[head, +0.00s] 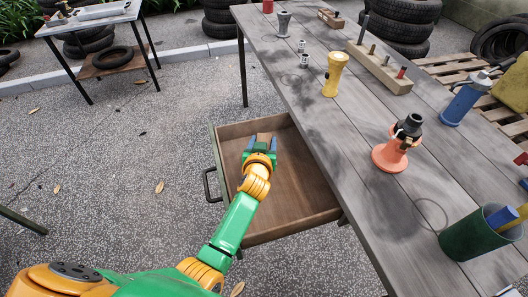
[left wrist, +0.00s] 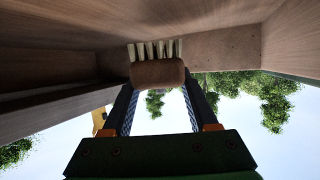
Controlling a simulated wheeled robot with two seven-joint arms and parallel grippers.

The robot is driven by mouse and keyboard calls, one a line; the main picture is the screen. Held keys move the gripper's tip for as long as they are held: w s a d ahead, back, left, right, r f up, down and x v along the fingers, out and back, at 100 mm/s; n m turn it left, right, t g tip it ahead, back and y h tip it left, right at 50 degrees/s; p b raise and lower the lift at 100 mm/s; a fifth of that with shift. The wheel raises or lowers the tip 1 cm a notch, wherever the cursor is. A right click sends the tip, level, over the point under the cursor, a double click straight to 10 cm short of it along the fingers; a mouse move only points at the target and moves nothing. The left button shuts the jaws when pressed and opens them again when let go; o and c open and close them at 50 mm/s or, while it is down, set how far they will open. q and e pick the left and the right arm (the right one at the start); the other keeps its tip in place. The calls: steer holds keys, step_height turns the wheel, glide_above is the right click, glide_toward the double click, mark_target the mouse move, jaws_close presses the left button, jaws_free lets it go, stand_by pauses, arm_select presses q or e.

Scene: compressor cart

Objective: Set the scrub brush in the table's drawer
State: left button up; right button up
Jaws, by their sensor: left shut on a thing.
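The scrub brush (head: 264,137) is a small brown block between the fingers of my left gripper (head: 261,146), which is shut on it. In the left wrist view the brush (left wrist: 157,72) shows its rounded wooden back, with pale bristles pointing toward the brown wood of the drawer. The drawer (head: 302,196) is pulled out from the table's left side, and its wooden inside looks otherwise empty. The gripper and brush are over the drawer, toward its far part. I cannot tell whether the bristles touch the drawer bottom. My right gripper is not in view.
The grey plank table (head: 350,120) holds a yellow funnel-shaped thing (head: 335,75), an orange-based item (head: 391,155), a blue cylinder (head: 461,103) and a green cup (head: 468,238). The drawer's dark handle (head: 209,186) faces left. The paved ground left of it is open.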

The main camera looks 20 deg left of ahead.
arm_select(q)
step_height(320, 180, down, 3)
steer(key=shift+f+b, duration=0.1)
steer(key=shift+b, duration=0.35)
steer(key=o, duration=1.4)
